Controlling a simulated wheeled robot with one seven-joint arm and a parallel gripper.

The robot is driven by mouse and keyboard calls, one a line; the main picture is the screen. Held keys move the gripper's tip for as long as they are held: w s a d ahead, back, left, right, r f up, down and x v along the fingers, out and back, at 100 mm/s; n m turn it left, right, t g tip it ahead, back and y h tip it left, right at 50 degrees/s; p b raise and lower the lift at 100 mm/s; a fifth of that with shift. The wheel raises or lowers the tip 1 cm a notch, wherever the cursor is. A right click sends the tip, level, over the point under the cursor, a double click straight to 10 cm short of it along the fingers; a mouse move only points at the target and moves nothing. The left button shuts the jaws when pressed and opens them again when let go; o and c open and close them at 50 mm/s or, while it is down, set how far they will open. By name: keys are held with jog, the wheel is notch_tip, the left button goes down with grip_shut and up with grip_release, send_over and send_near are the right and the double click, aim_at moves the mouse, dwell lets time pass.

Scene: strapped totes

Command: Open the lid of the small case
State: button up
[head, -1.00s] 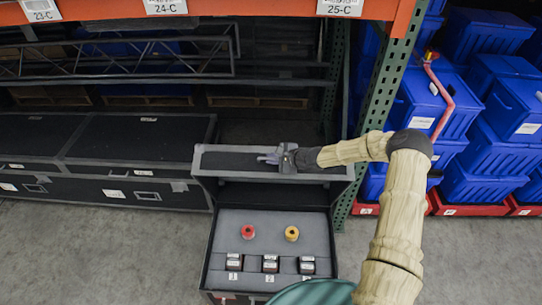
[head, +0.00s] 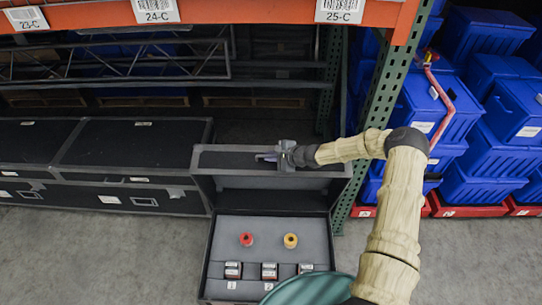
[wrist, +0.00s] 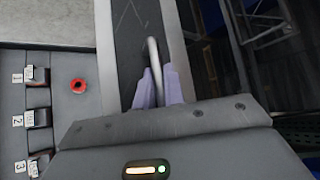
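The small case (head: 212,262) is a dark box on the floor, standing open with a grey padded inside. Its lid (head: 225,160) is raised at the back, a black panel with grey edges. In the wrist view the lid (wrist: 130,25) runs past my fingers. My gripper (head: 268,157) is at the lid's upper part. In the wrist view the pale purple fingers of my gripper (wrist: 158,88) are closed around a thin grey handle (wrist: 153,55).
Long black cases (head: 130,150) stand to the left. A green rack post (head: 385,100) and blue totes (head: 485,160) are to the right.

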jog(key=o, duration=0.4)
jog(key=shift+s+f, duration=0.1)
jog(key=shift+s, duration=0.05)
jog(key=shift+o, duration=0.2)
jog(key=shift+s+d+r, duration=0.2)
jog(key=shift+d+r, duration=0.05)
jog(key=shift+d, duration=0.15)
jog(key=v, duration=1.6)
jog(key=shift+d+r, duration=0.15)
jog(key=shift+r, duration=0.05)
jog(key=shift+s, duration=0.15)
